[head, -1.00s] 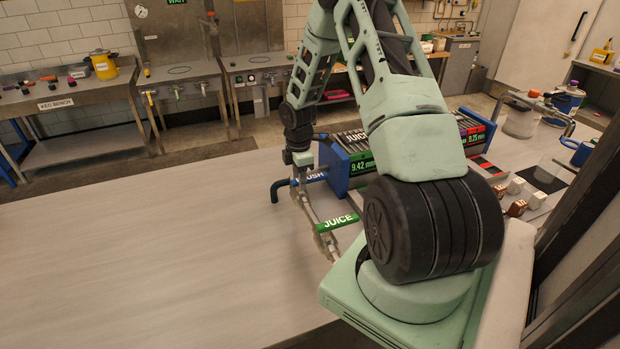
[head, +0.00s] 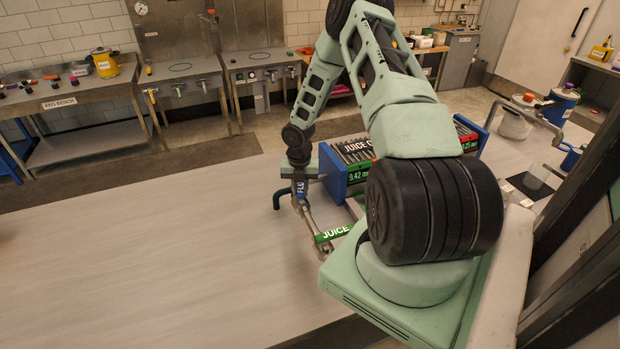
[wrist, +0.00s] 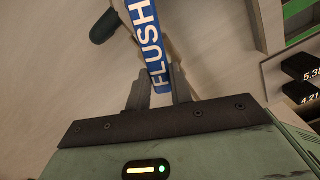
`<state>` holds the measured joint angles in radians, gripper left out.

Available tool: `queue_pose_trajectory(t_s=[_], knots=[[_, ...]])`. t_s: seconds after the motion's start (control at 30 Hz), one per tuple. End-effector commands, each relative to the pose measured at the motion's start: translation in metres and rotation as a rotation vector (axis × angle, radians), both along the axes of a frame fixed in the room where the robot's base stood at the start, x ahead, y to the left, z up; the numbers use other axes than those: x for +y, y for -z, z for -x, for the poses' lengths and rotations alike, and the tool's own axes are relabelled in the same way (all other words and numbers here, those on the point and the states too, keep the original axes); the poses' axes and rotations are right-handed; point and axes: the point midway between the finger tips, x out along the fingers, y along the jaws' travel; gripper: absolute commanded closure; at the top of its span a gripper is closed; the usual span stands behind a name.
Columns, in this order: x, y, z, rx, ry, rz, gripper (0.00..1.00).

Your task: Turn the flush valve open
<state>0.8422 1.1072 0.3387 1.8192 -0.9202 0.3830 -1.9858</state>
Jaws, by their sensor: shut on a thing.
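The blue flush valve handle (head: 300,191), lettered FLUSH, points down the picture in the head view, roughly along the metal pipework. It also shows in the wrist view (wrist: 150,45), running up from between the fingers. My gripper (wrist: 158,92) is shut on the handle, one finger on each side. In the head view my gripper (head: 299,178) comes down onto the handle from above and hides part of it. The valve body under the handle is mostly hidden.
A green handle lettered JUICE (head: 333,232) sits on the pipe close below. The worktop (head: 140,250) to the left is clear.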

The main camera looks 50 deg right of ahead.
Motion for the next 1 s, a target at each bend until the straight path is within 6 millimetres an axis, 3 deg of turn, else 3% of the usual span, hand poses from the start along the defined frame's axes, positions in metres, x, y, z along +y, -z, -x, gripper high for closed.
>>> queue_pose_trajectory(t_s=[0.03, 0.17, 0.2, 0.27, 0.6, 1.0], knots=[[0.001, -0.007, 0.000, -0.001, -0.082, -0.003, 1.00], [0.001, -0.006, 0.000, -0.001, -0.299, -0.003, 1.00], [0.000, -0.004, 0.000, -0.001, -0.342, -0.001, 0.76], [0.000, 0.000, 0.000, -0.001, -0.332, 0.000, 0.64], [0.000, -0.003, 0.000, -0.001, -0.326, 0.001, 0.64], [0.000, -0.048, 0.000, 0.000, -0.325, 0.000, 0.64]])
